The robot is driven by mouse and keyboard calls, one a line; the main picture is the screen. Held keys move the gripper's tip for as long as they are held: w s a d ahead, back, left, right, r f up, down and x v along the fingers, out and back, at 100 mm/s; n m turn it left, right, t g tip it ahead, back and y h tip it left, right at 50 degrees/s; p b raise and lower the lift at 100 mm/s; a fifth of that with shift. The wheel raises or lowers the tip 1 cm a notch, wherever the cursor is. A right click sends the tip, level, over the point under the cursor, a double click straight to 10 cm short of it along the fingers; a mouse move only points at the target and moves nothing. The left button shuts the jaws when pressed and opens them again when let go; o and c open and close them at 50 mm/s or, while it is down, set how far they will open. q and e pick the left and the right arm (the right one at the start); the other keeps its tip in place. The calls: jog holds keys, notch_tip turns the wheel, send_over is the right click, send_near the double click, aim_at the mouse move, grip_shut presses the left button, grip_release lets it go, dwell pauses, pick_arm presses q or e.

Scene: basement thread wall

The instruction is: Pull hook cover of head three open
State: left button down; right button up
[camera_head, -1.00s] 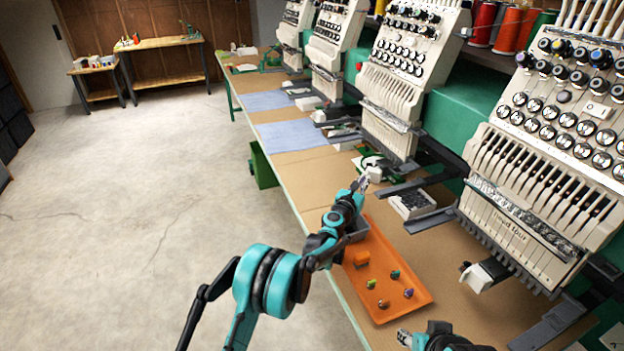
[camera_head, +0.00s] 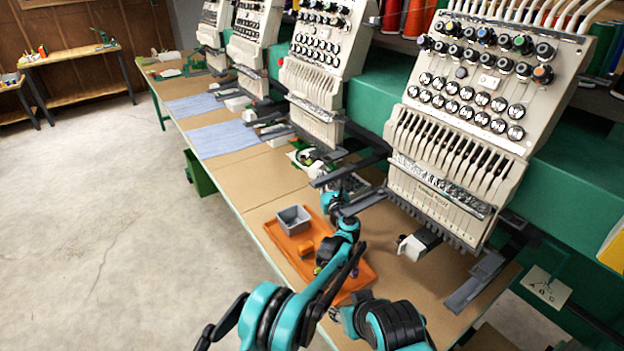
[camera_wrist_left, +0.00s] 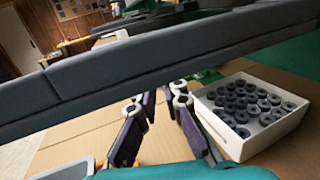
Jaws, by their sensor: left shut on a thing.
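Head three (camera_head: 315,65) is the second-nearest white embroidery head, taking the far one as head one. A small white block (camera_head: 310,156) shows below it; I cannot make out its hook cover. My left gripper (camera_head: 345,190) is low between head three and the nearest head. In the left wrist view, its fingers (camera_wrist_left: 160,112) stand apart below a dark grey bar (camera_wrist_left: 150,65). The bar hides what they are shut on. My right gripper (camera_head: 335,314) is near the front of the table, its fingers too small to read.
A white box of bobbins (camera_wrist_left: 240,138) stands just right of the left fingers. An orange tray (camera_head: 360,285) with a grey bin (camera_head: 293,220) lies in front, partly behind my left arm. The nearest head (camera_head: 470,110) overhangs the table at right. Dark bars crowd the left gripper.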

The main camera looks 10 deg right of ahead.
pick_arm(q)
jog(key=shift+w+d+r, duration=0.2)
jog(key=shift+d+r, duration=0.1)
jog(key=shift+r, duration=0.05)
jog(key=shift+d+r, duration=0.1)
jog(key=shift+r, duration=0.05)
dwell(0.4)
jog(key=c, duration=1.7)
grip_release()
jog(key=shift+w, duration=0.15)
jog(key=shift+w+d+f, duration=0.15)
jog(key=shift+w+f, duration=0.05)
jog(key=shift+f, duration=0.1)
jog(key=shift+s+f, duration=0.1)
jog(key=shift+s, duration=0.1)
